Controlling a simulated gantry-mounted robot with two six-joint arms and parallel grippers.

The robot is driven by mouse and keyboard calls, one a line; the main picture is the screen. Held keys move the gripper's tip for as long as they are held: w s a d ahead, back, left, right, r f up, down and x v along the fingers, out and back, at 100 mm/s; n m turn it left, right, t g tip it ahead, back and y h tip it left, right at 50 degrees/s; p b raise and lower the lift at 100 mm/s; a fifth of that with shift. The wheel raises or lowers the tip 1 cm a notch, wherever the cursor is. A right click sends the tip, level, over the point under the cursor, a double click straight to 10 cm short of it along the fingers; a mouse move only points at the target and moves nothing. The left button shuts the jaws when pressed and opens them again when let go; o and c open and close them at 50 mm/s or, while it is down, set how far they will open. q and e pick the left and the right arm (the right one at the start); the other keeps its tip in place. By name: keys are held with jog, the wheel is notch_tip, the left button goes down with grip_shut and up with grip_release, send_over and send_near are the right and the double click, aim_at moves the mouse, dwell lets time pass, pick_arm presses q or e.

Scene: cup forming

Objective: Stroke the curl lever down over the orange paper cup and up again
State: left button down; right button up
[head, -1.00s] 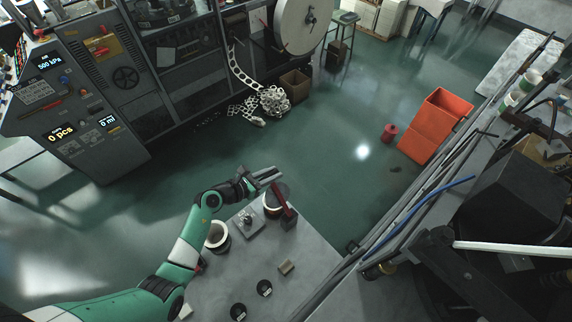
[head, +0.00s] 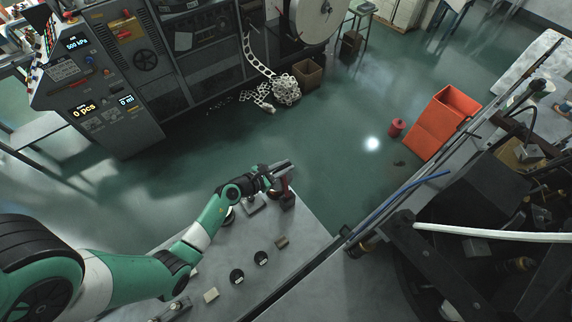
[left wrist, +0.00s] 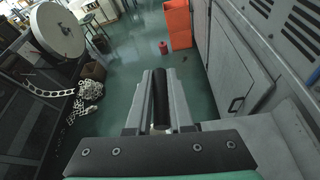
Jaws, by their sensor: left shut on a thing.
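In the head view my left gripper (head: 284,167) is at the far end of the grey bench (head: 222,255), over the small curling stand. In the left wrist view my left gripper (left wrist: 160,100) is shut around a black bar, the lever's handle (left wrist: 160,92), which lies lengthwise between the fingers. The orange paper cup cannot be made out; the spot under the lever is hidden by my gripper and wrist. My right gripper is not in view.
A light block (head: 211,295), a tan block (head: 282,242) and black discs (head: 237,276) lie on the bench. A pale-rimmed container (head: 230,214) is partly behind my left arm. Orange bins (head: 440,122) and a red can (head: 397,127) stand on the floor beyond.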

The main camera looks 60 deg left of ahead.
pick_arm(q)
jog(key=shift+s+d+f, duration=0.15)
jog(key=shift+d+f, duration=0.05)
jog(key=shift+f, duration=0.2)
jog(key=c, duration=0.9)
grip_release()
jog(key=shift+c, duration=0.2)
jog(key=shift+o, duration=0.7)
jog(key=shift+d, duration=0.15)
jog(key=shift+r, duration=0.1)
jog(key=shift+s+r, duration=0.15)
jog(key=shift+r, duration=0.05)
jog(key=p+v, duration=0.1)
jog(key=v, duration=1)
